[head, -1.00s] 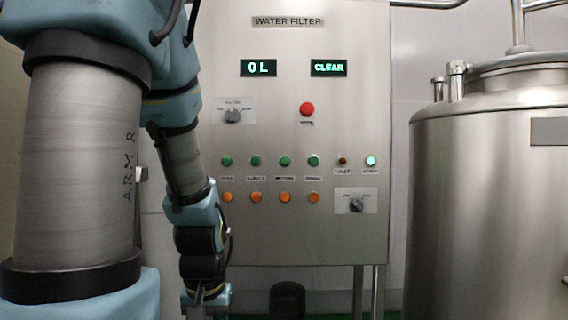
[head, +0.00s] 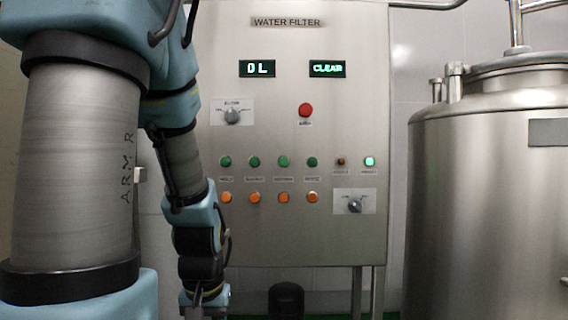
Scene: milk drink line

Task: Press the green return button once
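A steel panel marked WATER FILTER (head: 300,225) stands ahead of me. A row of green buttons runs across its middle: first (head: 225,161), second (head: 254,161), third (head: 283,161) and fourth (head: 312,161). Farther right in that row, a pale green button (head: 369,161) looks lit. The small labels are too blurred to read, so I cannot tell which button is return. My arm hangs down at the left of the panel. Its wrist reaches the bottom edge of the picture, below the buttons and apart from them. My gripper's fingers are out of the picture.
The displays read 0 L (head: 257,68) and CLEAR (head: 327,68). A red button (head: 305,110), a dark amber one (head: 341,161), several orange buttons (head: 254,198) and two rotary knobs (head: 232,115) (head: 355,204) are also on the panel. A steel tank (head: 490,210) stands at right.

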